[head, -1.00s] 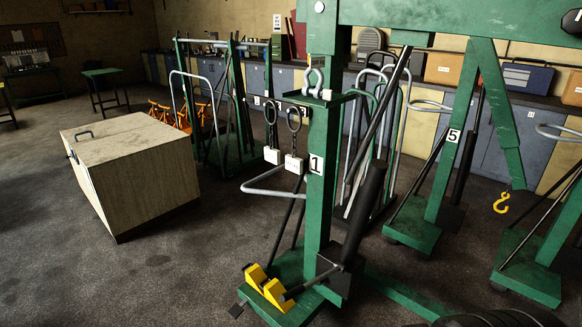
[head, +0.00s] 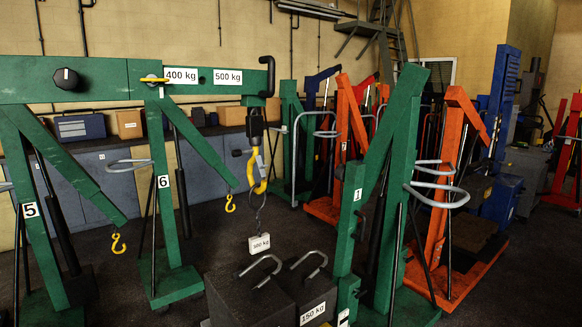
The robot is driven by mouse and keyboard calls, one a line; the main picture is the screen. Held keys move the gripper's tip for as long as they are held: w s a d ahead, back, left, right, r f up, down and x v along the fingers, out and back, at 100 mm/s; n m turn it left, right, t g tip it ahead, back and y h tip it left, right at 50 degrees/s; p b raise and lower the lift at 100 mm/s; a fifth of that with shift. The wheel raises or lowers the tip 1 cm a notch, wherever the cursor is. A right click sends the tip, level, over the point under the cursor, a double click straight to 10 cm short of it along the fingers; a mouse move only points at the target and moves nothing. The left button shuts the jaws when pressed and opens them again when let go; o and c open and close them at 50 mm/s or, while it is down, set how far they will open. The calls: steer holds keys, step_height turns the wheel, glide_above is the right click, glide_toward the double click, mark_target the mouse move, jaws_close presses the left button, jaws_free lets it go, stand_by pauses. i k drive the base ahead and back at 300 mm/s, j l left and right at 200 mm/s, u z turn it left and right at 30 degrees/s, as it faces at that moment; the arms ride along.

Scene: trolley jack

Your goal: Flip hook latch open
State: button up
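A yellow hook (head: 260,184) hangs below a dark block (head: 256,128) at the right end of a green boom (head: 120,80). A ring hangs at the hook, with a white tag (head: 259,244) below it that seems to read 380 kg. The hook's latch is too small to make out, so I cannot tell if it is open or shut. Two smaller yellow hooks, one on crane 5 (head: 118,243) and one on crane 6 (head: 230,203), hang to the left. My gripper is not in view.
Dark weights with metal handles, one marked 150 kg (head: 314,310), stand below the hook. A green crane post marked 1 (head: 346,215) and orange cranes (head: 452,200) crowd the right. Grey cabinets (head: 95,172) line the back wall. Little floor is free.

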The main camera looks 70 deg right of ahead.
mark_target(261, 167)
steer(key=z, duration=2)
